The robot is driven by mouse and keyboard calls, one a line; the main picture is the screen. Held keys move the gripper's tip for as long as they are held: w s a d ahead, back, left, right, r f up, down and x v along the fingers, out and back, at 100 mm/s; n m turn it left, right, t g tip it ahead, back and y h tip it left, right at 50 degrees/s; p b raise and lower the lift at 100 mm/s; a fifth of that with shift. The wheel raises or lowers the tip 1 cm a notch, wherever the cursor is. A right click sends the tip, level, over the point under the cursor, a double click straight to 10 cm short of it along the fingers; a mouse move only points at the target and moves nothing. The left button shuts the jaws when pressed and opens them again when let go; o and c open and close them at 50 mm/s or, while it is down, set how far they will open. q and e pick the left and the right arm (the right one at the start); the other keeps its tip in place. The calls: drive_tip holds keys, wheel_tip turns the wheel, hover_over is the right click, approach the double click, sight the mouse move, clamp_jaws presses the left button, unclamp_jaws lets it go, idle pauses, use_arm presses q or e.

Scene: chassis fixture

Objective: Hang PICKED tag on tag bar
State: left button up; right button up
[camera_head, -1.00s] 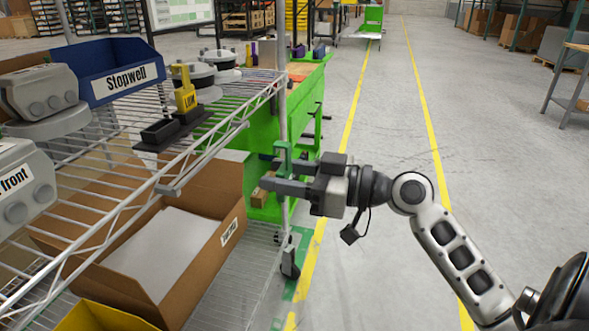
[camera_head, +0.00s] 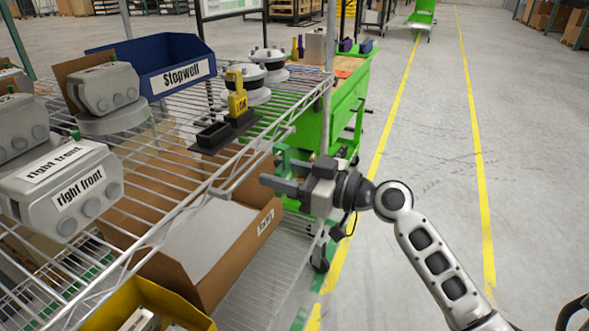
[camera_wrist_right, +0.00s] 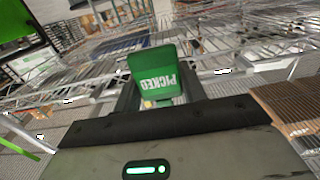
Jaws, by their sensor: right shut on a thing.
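The green PICKED tag (camera_wrist_right: 154,75) is between the fingers of my right gripper in the right wrist view, its white lettering upside down. In the head view my right gripper (camera_head: 279,176) is shut on it, and green (camera_head: 283,155) shows at the fingertips against a green cart. The gripper is beside the front right end of the wire shelf. A short grey bar (camera_head: 222,192) is fixed along the shelf's front edge, left of the gripper; I cannot tell whether it is the tag bar. My left gripper is out of view.
The wire shelf (camera_head: 165,203) carries a blue Stopwell bin (camera_head: 150,72), grey right front housings (camera_head: 75,190) and a yellow tool in a black holder (camera_head: 237,100). A cardboard box (camera_head: 258,245) and yellow bin (camera_head: 140,290) sit below. Floor right is clear.

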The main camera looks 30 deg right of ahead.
drive_tip(key=shift+w+a+r+p, duration=0.15)
drive_tip(key=shift+w+a+p, duration=0.25)
drive_tip(key=shift+w, duration=0.2)
use_arm(q)
drive_tip(key=shift+b, duration=0.6)
use_arm(e)
drive_tip(key=shift+w+a+f, duration=0.55)
drive_tip(key=shift+w+f, duration=0.05)
drive_tip(key=shift+f, duration=0.1)
drive_tip(key=o, duration=0.9)
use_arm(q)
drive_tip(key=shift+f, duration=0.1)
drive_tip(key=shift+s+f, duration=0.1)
use_arm(e)
drive_tip(key=shift+s, duration=0.1)
